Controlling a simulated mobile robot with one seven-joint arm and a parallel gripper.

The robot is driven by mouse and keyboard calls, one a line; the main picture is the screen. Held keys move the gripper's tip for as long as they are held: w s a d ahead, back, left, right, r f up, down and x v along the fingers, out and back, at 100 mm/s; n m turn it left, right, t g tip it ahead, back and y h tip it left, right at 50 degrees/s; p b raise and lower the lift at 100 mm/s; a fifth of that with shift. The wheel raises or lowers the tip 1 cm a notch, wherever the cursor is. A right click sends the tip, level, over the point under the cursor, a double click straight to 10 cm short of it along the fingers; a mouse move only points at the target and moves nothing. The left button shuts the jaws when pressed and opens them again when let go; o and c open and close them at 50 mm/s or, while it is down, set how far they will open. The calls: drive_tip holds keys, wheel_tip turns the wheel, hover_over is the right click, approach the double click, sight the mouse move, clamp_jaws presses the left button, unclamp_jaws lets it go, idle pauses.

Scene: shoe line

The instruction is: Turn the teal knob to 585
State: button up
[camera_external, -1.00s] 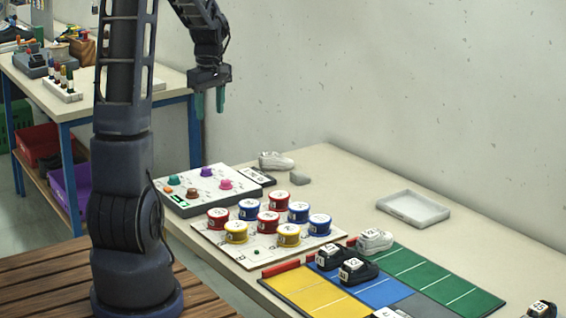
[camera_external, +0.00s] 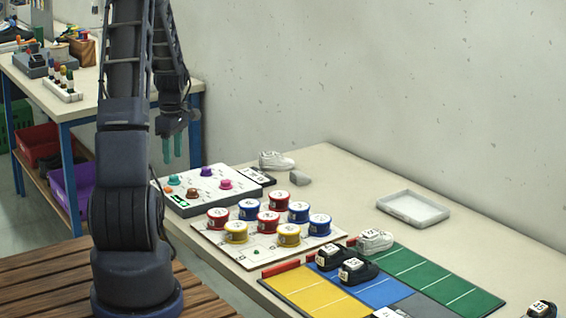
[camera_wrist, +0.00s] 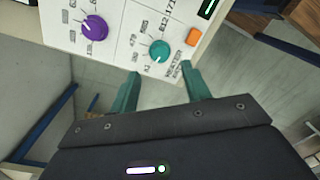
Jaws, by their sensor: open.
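The teal knob (camera_external: 173,180) sits on the white control panel (camera_external: 210,201) at the near left of the table. In the wrist view the teal knob (camera_wrist: 159,50) stands upright on the panel, with printed numbers around it; which value it points to is too small to tell. In the wrist view my gripper (camera_wrist: 161,80) is open and empty. Its fingertips are apart, on either side of and below the knob, not touching it.
A purple knob (camera_wrist: 94,28) and an orange button (camera_wrist: 194,37) sit near the teal knob. Pink and brown knobs are also on the panel. Several coloured round tins (camera_external: 268,222) stand to its right. A white shoe (camera_external: 276,160) lies behind the panel.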

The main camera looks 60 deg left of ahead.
sight(174, 176)
drive_tip(key=shift+s+d+f, duration=0.1)
drive_tip(key=shift+f, duration=2.7)
drive_tip(key=c, duration=1)
